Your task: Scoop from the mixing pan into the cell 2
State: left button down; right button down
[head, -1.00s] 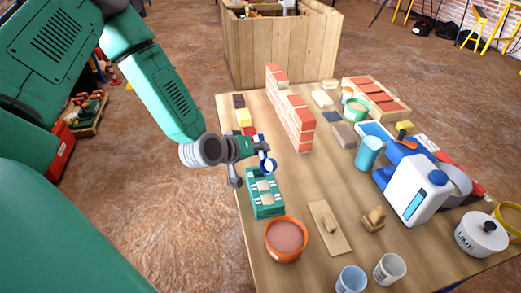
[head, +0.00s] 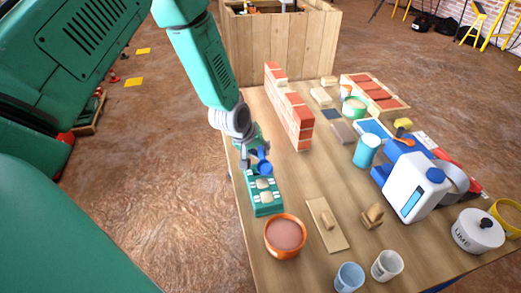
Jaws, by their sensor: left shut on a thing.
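The mixing pan (head: 285,248) is a round orange pan with a smooth pinkish-brown mix, at the near left of the table. Behind it stands a green mould block (head: 264,207) with cells, and pale lumps show in at least two of them. I cannot tell which one is cell 2. My left gripper (head: 254,158) is shut on a small blue scoop (head: 264,166), held above the far end of the mould, apart from the pan. What the scoop's bowl holds cannot be made out. My right gripper is not in view.
A small brick wall (head: 296,119) stands behind the mould. A wooden board (head: 327,229), two cups (head: 349,278), a white-and-blue jug (head: 415,190) and a lime pot (head: 478,232) are to the right. The table's left edge is close to the mould.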

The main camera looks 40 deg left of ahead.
aim_at(262, 147)
pick_arm(q)
jog(key=shift+w+a+r+n+g, duration=0.2)
jog(key=shift+w+r+n+g, duration=0.15)
jog(key=shift+g, duration=0.55)
jog(key=shift+w+r+n+g, duration=0.15)
jog(key=shift+r+n+g, duration=0.5)
jog(key=shift+g, duration=0.35)
jog(key=shift+d+r+n+g, duration=0.1)
jog(key=shift+r+n+g, duration=0.4)
jog(key=shift+r+g, duration=0.35)
jog(key=shift+d+r+g, duration=0.25)
jog(key=shift+r+g, duration=0.2)
jog(key=shift+r, duration=0.3)
